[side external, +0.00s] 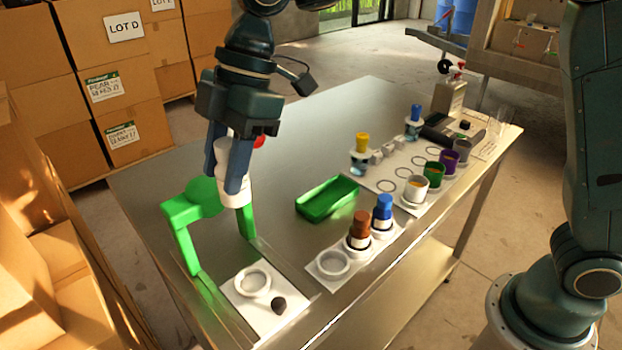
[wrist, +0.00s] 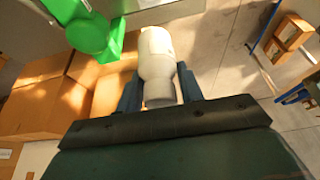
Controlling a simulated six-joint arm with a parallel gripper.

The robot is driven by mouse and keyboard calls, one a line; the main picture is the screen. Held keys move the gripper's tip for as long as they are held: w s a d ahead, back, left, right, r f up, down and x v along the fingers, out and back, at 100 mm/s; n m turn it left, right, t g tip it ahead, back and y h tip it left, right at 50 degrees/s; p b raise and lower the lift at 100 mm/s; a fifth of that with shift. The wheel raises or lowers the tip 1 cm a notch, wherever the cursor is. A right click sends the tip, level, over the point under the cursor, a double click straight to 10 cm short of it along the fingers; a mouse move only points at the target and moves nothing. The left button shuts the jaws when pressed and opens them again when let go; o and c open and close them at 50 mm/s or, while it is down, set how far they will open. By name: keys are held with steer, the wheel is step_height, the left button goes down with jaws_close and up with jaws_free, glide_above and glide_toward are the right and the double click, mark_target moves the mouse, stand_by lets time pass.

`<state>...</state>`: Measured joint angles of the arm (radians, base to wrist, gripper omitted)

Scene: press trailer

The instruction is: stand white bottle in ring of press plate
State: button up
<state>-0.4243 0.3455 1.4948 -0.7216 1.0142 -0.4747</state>
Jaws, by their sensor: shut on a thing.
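The white bottle (side external: 233,186) is between my gripper's blue fingers. My gripper (side external: 230,185) is shut on it, and the fingers hide part of its sides. In the wrist view the bottle (wrist: 158,52) points away from the camera between the fingertips (wrist: 160,88). In the side view it is roughly upright, above the table beside the green press (side external: 190,212). The white press plate (side external: 243,298) lies at the table's near left end, in front of the press. Its ring (side external: 253,282) is empty, and a dark knob (side external: 279,304) sits at its corner.
Right of the press plate, a white rack (side external: 312,269) has an empty ring and holds a brown-capped bottle (side external: 360,230) and a blue-capped bottle (side external: 382,210). A green tray (side external: 328,197) lies mid-table. Cups and a yellow-topped bottle (side external: 361,155) stand further right. Boxes stack at left.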

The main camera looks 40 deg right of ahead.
step_height(320, 180, down, 15)
steer(key=shift+f, duration=0.2)
stand_by(0.3)
steer(key=shift+f, duration=0.1)
steer(key=shift+f, duration=2.05)
steer(key=shift+f, duration=0.15)
steer(key=o, duration=1.1)
steer(key=shift+c, duration=0.2)
steer(key=v, duration=1.2)
